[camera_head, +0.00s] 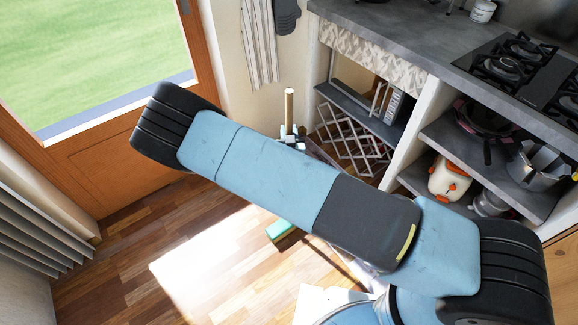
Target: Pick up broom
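A pale wooden stick (289,106), which looks like the top of the broom handle, stands upright near the wall corner, left of the counter. A teal block (281,230) on the floor shows below my arm; it may be the broom's head, but my arm hides what lies between. My gripper (291,131) shows only in small part beyond my blue arm, right at the stick. Its light fingertips seem to be beside or around the stick. I cannot tell whether they are closed on it.
A masonry counter (395,42) with open shelves stands at the right, with a gas hob (515,68) on top. A folding lattice rack (352,142) stands in the left bay. A glazed wooden door (130,160) is at the left. The sunlit wood floor (205,265) is clear.

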